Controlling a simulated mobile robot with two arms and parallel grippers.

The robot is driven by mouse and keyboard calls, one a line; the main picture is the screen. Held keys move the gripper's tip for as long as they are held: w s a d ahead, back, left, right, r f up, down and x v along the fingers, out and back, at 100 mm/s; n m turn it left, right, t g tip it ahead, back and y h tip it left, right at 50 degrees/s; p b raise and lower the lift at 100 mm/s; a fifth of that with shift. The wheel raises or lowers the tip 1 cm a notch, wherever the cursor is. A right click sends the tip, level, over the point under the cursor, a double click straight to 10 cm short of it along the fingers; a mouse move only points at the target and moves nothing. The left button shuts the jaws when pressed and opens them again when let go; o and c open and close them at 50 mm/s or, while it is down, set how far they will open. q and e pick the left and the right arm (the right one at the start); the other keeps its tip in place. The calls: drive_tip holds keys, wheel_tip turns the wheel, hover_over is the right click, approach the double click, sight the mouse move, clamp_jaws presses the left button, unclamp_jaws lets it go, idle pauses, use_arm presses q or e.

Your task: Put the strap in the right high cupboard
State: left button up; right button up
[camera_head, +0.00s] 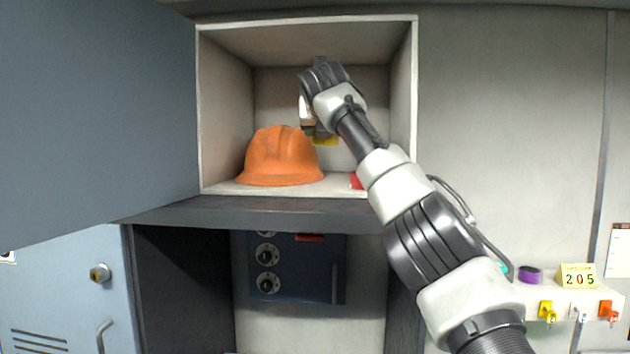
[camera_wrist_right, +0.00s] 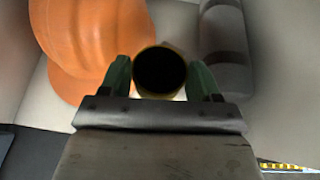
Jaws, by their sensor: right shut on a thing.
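The strap looks like a round yellow roll with a dark centre, seen end-on between my green fingertips in the right wrist view (camera_wrist_right: 160,46). In the head view a yellow part of it (camera_head: 326,141) shows below my wrist. My right gripper (camera_wrist_right: 160,78) is shut on it, inside the open high cupboard (camera_head: 300,23). It is held above the cupboard floor, just right of an orange helmet (camera_head: 278,158). My wrist hides much of the gripper in the head view. My left gripper is not in view.
A small red thing (camera_head: 356,181) lies at the cupboard's right front, partly behind my arm. A grey banded cylinder (camera_wrist_right: 224,45) shows beside the strap in the wrist view. The cupboard door (camera_head: 95,110) stands open at left. A shelf with coloured tags (camera_head: 570,290) is lower right.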

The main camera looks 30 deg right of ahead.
sight(325, 188)
drive_tip(key=shift+s+a, duration=0.1)
drive_tip(key=shift+a, duration=0.05)
drive_tip(key=f, duration=0.6)
drive_tip(key=shift+s+a, duration=0.15)
drive_tip(key=shift+s, duration=0.2)
drive_tip(key=shift+s+a+f, duration=0.1)
drive_tip(key=shift+a+f, duration=0.05)
drive_tip(key=shift+f, duration=0.3)
drive_tip(key=shift+s+a+f, duration=0.1)
drive_tip(key=shift+f, duration=0.35)
drive_tip(key=shift+s+f, duration=0.2)
drive_tip(key=shift+f, duration=0.3)
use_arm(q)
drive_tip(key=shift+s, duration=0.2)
use_arm(e)
drive_tip(key=shift+w+f, duration=0.1)
drive_tip(key=shift+w, duration=0.05)
drive_tip(key=o, duration=0.6)
drive_tip(key=shift+d, duration=0.1)
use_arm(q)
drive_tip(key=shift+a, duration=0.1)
use_arm(e)
drive_tip(key=shift+o, duration=0.5)
